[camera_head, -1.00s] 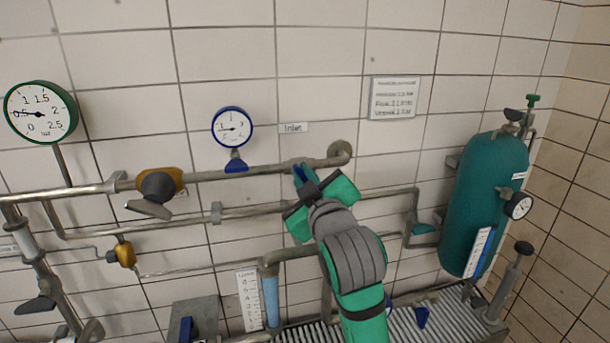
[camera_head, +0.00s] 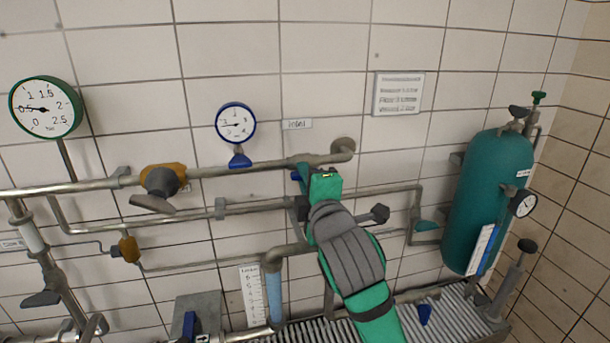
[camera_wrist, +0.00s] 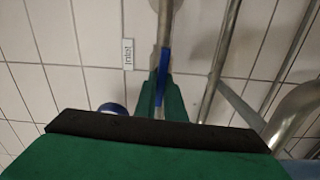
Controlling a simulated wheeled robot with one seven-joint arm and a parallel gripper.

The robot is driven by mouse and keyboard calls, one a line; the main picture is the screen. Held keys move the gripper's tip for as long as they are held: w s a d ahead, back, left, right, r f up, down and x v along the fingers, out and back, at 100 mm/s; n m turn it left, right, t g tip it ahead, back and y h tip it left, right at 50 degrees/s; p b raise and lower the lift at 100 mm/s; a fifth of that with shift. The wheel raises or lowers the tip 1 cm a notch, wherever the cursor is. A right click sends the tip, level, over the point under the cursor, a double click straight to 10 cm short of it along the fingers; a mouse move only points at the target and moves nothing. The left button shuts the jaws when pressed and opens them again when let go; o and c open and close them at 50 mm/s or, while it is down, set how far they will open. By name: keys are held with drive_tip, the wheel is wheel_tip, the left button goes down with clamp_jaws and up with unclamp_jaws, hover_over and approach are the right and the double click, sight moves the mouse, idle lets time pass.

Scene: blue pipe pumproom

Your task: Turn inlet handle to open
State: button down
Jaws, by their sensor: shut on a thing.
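The inlet handle (camera_head: 297,178) is a blue lever on the grey wall pipe, below and near the "Inlet" label (camera_head: 298,124). My green and grey gripper (camera_head: 311,180) is at the handle, with its fingers closed around it. In the wrist view the blue handle (camera_wrist: 164,66) shows as a narrow strip between the green fingertips of my gripper (camera_wrist: 162,98), next to the label (camera_wrist: 127,54). Most of the handle is hidden behind my fingers, so its exact angle is hard to tell.
A blue-rimmed gauge (camera_head: 236,123) stands on the same pipe to the left. A yellow valve with a grey handle (camera_head: 159,185) is further left. A lower pipe (camera_head: 390,190) runs close to my gripper. A teal tank (camera_head: 487,200) stands at right.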

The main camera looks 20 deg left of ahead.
drive_tip(key=shift+f+n, duration=0.15)
drive_tip(key=shift+n, duration=0.45)
drive_tip(key=c, duration=1.8)
unclamp_jaws()
drive_tip(key=shift+c, duration=0.2)
drive_tip(key=v, duration=1.1)
drive_tip(key=shift+w, duration=0.15)
